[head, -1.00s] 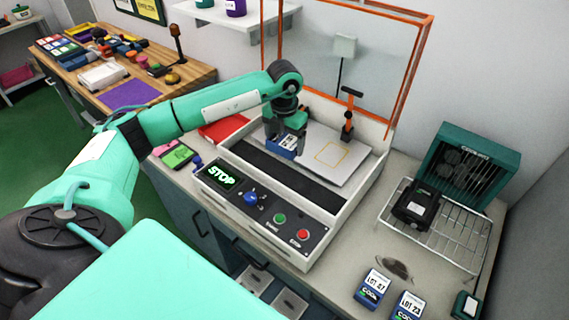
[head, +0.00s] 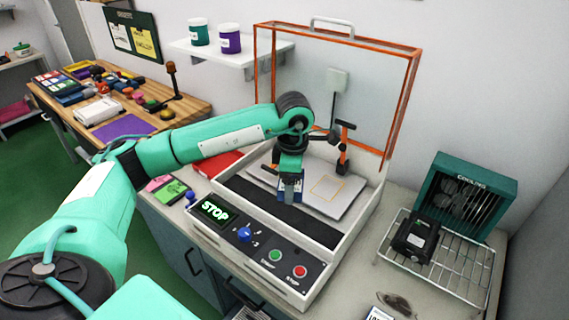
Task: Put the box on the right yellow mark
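The box (head: 282,186) is small and blue with a white label. It is at the left part of the light plate (head: 350,204) inside the open machine. The right yellow mark (head: 328,188) is a bare yellow outline on the plate, just right of the box. My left gripper (head: 290,191) points down at the box. One finger shows in front of the box and covers its middle; the other finger is hidden, so I cannot tell whether it grips. Any mark under the box is hidden. My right gripper is not in view.
The machine's orange-framed lid (head: 335,85) stands open behind the plate. An orange-and-black clamp (head: 343,148) rises at the plate's back edge. The front panel has a STOP display (head: 214,209) and buttons. A wire rack (head: 450,250) with a black device (head: 416,235) stands at right.

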